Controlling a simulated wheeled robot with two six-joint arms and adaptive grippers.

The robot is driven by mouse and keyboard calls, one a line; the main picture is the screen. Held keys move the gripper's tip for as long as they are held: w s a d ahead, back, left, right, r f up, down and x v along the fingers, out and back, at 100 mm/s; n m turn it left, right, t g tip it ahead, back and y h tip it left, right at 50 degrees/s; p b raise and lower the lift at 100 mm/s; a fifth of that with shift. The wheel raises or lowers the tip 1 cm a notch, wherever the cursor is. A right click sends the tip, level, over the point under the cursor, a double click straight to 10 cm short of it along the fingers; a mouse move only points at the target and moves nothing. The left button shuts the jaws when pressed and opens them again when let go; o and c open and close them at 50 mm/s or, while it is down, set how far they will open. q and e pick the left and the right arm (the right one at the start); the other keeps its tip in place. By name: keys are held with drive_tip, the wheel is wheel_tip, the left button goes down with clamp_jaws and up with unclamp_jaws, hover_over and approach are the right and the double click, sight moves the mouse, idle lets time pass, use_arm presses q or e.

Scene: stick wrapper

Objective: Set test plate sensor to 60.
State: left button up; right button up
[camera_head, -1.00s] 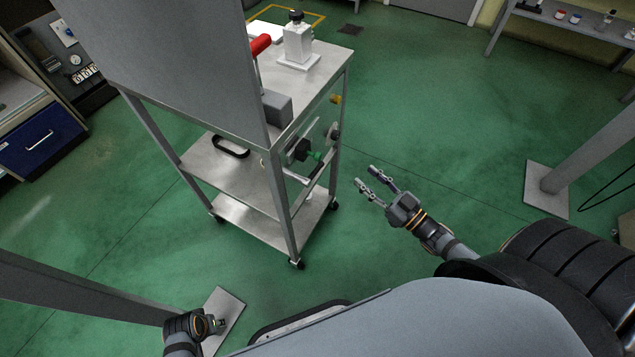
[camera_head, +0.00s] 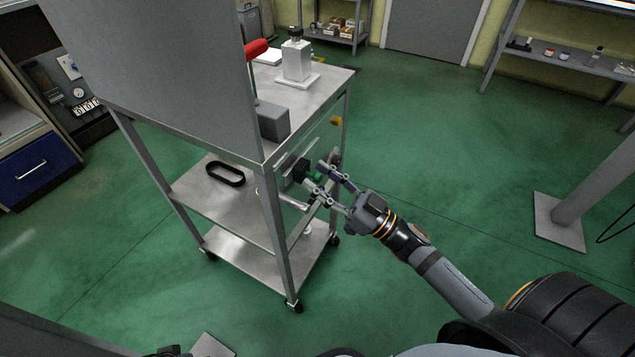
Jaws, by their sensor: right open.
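My right gripper (camera_head: 314,173) is open at the right side of the metal cart. Its two fingertips are by a dark knob with a green part (camera_head: 301,170); the green part shows between the fingers. I cannot tell whether they touch it. A yellow knob (camera_head: 336,121) sits higher on the same side, under the cart's top. No number or scale is readable here, so I cannot tell which part is the test plate sensor or its setting. Only a dark sliver of my left gripper shows at the bottom edge; its fingers are hidden.
The cart's top (camera_head: 325,88) carries a white stand (camera_head: 296,62), a grey box (camera_head: 273,120) and a red-handled lever (camera_head: 257,47). A tall grey panel (camera_head: 170,60) blocks part of the view. A black oval ring (camera_head: 226,173) lies on the middle shelf.

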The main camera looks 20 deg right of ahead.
drive_tip(key=shift+w+a+r, duration=0.3)
drive_tip(key=shift+w, duration=0.15)
clamp_jaws()
